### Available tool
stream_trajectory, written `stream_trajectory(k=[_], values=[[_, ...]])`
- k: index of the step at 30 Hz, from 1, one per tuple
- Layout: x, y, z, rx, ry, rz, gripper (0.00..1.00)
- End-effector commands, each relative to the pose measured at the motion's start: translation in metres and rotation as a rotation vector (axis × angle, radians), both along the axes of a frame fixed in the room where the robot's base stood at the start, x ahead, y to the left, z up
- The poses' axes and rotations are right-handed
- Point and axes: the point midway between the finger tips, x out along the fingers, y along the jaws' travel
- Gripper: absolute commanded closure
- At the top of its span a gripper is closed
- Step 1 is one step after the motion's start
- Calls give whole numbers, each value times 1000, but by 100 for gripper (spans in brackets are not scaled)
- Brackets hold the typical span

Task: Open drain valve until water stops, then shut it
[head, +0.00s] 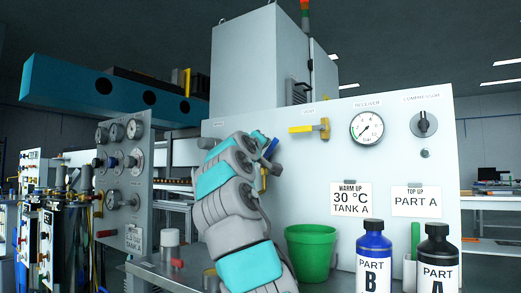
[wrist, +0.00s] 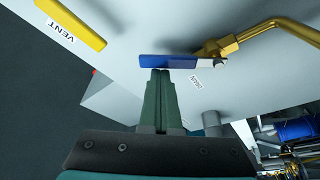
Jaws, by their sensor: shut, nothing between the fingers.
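The drain valve has a blue lever (wrist: 168,61) on a brass body (wrist: 240,42), beside a DRAIN label (wrist: 194,82). In the head view the blue lever (head: 271,149) shows just past my wrist, with a brass pipe (head: 263,179) pointing down. My gripper (wrist: 158,72) is shut and empty. Its fingertips are right at the lever's edge; I cannot tell whether they touch it. In the head view my arm hides part of the valve. The green bucket (head: 312,252) stands below and to the right of the pipe. No water stream is visible.
The yellow VENT lever (head: 302,129) is right of the drain valve and also shows in the wrist view (wrist: 70,22). The RECEIVER gauge (head: 366,128) and COMPRESSOR switch (head: 423,124) are further right. PART B (head: 374,265) and PART A (head: 438,265) bottles stand at the front right.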

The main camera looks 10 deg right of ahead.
Motion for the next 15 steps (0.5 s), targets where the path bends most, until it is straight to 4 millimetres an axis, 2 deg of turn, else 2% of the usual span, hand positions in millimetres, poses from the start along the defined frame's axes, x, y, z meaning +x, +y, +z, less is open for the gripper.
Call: stream_trajectory(k=[1, 15], values=[[0, -2, -7, 30, -27, 1, 100], [-16, -17, -26, 342, -341, 0, 100]])
